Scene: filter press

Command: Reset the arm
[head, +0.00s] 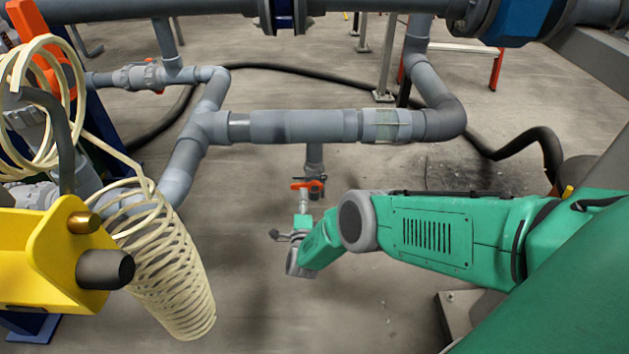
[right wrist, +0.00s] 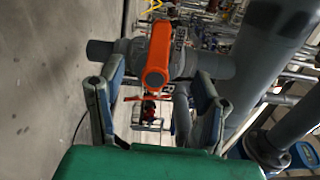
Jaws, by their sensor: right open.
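My right arm (head: 430,235) is green and reaches in from the right in the head view, bent at a grey joint. Its gripper (head: 290,229) is at the arm's end, just below a small orange-handled valve (head: 308,185) on a short pipe stub. In the right wrist view the gripper (right wrist: 157,84) is open, with its two fingers spread apart. The orange handle (right wrist: 158,58) shows between and beyond the fingers. I cannot tell whether a finger touches it. My left gripper is not in view.
A grey horizontal pipe (head: 300,126) crosses above the valve. A coiled cream hose (head: 165,260) and a yellow fixture (head: 55,255) stand at the left. A black hose (head: 300,72) runs along the floor behind. The floor (head: 260,310) below the gripper looks clear.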

